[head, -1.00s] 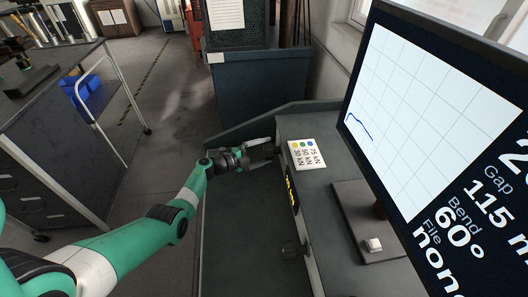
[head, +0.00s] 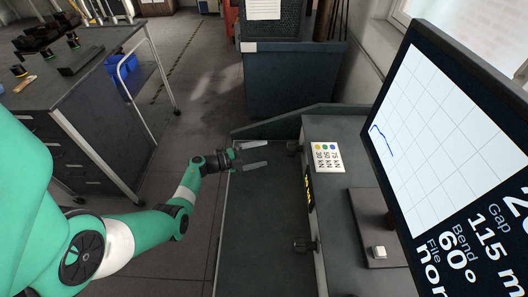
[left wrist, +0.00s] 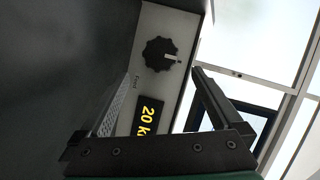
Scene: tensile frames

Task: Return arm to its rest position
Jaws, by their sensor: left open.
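My left arm reaches in from the left in the head view. My left gripper (head: 262,156) is open and empty, over the dark tray-like surface beside the machine. It is apart from the black knob (head: 293,147) on the machine's side panel. In the left wrist view the open fingers (left wrist: 150,105) frame the panel, with a black knob (left wrist: 160,54) and a yellow "20 k" display (left wrist: 148,116), cut off by the gripper. My right gripper is out of view.
The grey machine bench (head: 335,210) carries a label card (head: 326,157) and a dark block with a white button (head: 379,252). A large monitor (head: 440,150) stands at right. A workbench (head: 90,110) stands at upper left. The floor between is clear.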

